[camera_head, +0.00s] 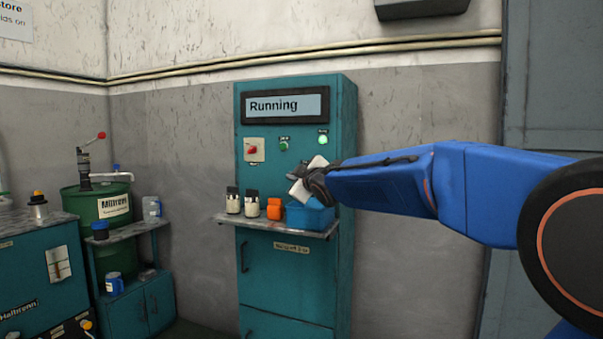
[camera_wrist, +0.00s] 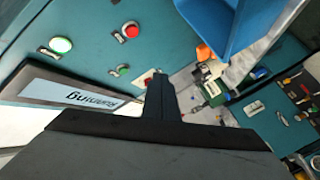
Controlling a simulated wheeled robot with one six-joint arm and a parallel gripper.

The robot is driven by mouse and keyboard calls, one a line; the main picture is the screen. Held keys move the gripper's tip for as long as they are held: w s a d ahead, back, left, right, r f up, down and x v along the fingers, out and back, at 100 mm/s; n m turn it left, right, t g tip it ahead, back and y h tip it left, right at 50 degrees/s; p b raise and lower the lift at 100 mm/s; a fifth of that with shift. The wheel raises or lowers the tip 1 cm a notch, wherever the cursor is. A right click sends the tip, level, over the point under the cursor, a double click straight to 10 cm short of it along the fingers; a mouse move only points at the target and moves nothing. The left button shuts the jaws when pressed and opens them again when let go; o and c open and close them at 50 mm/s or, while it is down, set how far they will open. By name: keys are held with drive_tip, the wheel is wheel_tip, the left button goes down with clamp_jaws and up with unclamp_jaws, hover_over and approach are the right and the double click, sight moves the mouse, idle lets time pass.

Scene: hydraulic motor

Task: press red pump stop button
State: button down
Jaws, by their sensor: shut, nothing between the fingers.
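The teal control cabinet (camera_head: 288,276) has a display (camera_head: 272,107) reading "Running". The red button (camera_wrist: 131,30) shows clearly in the wrist view, left of and above my gripper (camera_wrist: 160,78), with a visible gap between them. A lit green button (camera_wrist: 61,45) is further left; it also shows in the head view (camera_head: 323,139).
A red switch on a white plate (camera_head: 254,150) is at the panel's left. Below, a shelf (camera_head: 270,226) carries white bottles (camera_head: 251,204), an orange container (camera_head: 274,208) and a blue bin (camera_head: 310,217) close under my gripper. A green drum (camera_head: 105,205) stands at the left.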

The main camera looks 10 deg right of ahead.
drive_tip(key=shift+w+a+r, duration=0.1)
idle(0.3)
drive_tip(key=w+d, duration=0.5)
drive_tip(key=w, duration=0.2)
idle(0.5)
drive_tip(key=shift+w+d, duration=0.2)
idle(1.9)
drive_tip(key=shift+w+d, duration=0.15)
drive_tip(key=shift+w, duration=0.05)
drive_tip(key=shift+w+d, duration=0.2)
drive_tip(key=shift+w, duration=0.1)
idle(0.8)
drive_tip(key=shift+s, duration=0.1)
idle(0.3)
drive_tip(key=shift+s+a, duration=0.45)
drive_tip(key=shift+s, duration=0.1)
